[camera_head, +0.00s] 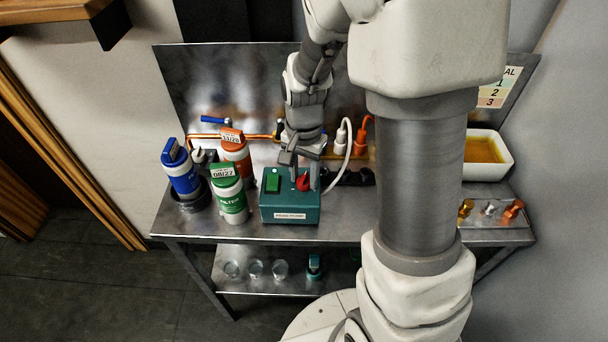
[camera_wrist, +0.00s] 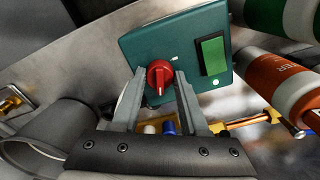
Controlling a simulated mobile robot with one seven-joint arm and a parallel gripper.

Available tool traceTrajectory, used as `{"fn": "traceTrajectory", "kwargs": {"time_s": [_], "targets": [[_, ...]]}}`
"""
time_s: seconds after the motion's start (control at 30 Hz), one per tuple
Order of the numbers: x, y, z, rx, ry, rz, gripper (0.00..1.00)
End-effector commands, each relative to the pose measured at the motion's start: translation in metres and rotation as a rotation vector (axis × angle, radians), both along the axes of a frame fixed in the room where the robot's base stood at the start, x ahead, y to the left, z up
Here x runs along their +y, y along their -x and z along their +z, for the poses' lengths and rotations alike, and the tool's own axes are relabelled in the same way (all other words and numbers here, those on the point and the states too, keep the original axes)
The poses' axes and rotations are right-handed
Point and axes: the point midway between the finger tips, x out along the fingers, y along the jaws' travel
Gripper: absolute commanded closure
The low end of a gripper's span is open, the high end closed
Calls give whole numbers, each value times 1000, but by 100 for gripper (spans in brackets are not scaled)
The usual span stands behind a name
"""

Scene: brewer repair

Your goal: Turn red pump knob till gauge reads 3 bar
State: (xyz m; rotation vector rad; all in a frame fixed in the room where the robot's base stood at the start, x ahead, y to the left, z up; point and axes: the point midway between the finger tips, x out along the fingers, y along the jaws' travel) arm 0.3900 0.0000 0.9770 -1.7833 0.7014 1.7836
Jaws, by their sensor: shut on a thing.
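The red pump knob (camera_head: 303,182) sits on top of the teal pump box (camera_head: 290,214), beside a green switch (camera_head: 272,181). In the wrist view the knob (camera_wrist: 160,76) lies between the fingertips of my gripper (camera_wrist: 160,82), which is shut on it. The teal box (camera_wrist: 150,45) and its green switch (camera_wrist: 213,56) also show there. In the head view my gripper (camera_head: 303,165) comes down over the knob from behind. No gauge reading can be made out in either view.
A green filter bottle (camera_head: 229,198), an orange one (camera_head: 236,150) and a blue one (camera_head: 182,172) stand left of the box. A white cable (camera_head: 346,160) runs behind it to the right. A white tray (camera_head: 503,160) of amber liquid is at the right.

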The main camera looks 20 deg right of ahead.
Motion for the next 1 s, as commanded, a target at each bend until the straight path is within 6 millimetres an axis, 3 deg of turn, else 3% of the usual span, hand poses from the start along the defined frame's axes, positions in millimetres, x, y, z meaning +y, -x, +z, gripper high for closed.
{"fn": "traceTrajectory", "kwargs": {"time_s": [1.0], "targets": [[0,0,1,1,-1,961,100]]}}
